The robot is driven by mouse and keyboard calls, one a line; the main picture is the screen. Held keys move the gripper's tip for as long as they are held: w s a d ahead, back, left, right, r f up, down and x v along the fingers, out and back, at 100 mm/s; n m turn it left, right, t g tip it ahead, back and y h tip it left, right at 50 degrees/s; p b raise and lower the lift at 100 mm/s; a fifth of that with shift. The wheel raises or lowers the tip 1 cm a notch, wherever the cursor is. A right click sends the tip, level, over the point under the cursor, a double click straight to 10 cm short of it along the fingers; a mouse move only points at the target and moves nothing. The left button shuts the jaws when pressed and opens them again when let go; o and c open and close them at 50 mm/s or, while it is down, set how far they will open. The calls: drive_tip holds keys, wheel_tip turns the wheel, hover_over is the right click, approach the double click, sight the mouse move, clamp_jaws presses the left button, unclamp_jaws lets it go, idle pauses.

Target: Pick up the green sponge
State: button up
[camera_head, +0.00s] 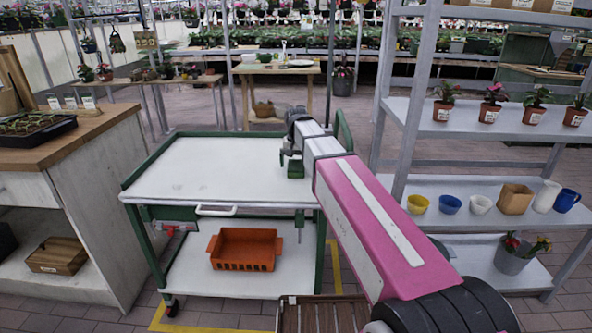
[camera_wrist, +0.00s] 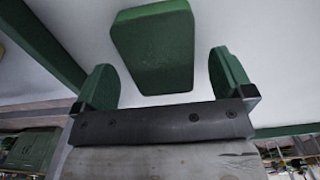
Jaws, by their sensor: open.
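The green sponge (camera_head: 295,169) is a small block on the white top of the cart (camera_head: 205,172), near its right edge. In the wrist view the sponge (camera_wrist: 153,47) shows large, just beyond and between the two green fingers. My gripper (camera_head: 290,153) is above the sponge and partly covers it in the head view. In the wrist view my gripper (camera_wrist: 163,80) is open, with a finger on each side and a gap to the sponge. Nothing is held. Whether the fingertips reach down to the sponge's height, I cannot tell.
The rest of the cart top is clear. An orange basket (camera_head: 245,250) sits on its lower shelf. A grey shelf rack (camera_head: 480,195) with pots, cups and a jug stands right. A wooden-topped counter (camera_head: 70,140) with a plant tray stands left.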

wheel_tip(320, 180, down, 2)
drive_tip(key=shift+c, duration=0.3)
drive_tip(key=c, duration=1)
drive_tip(key=shift+r, duration=0.15)
drive_tip(key=shift+r, duration=0.45)
drive_tip(key=r, duration=0.3)
drive_tip(key=shift+s+a+r, duration=0.2)
drive_tip(key=shift+s, duration=0.05)
drive_tip(key=s+a+r, duration=0.6)
drive_tip(key=s+a, duration=0.1)
drive_tip(key=s, duration=0.1)
drive_tip(key=shift+a+r, duration=0.25)
drive_tip(key=shift+a, duration=0.05)
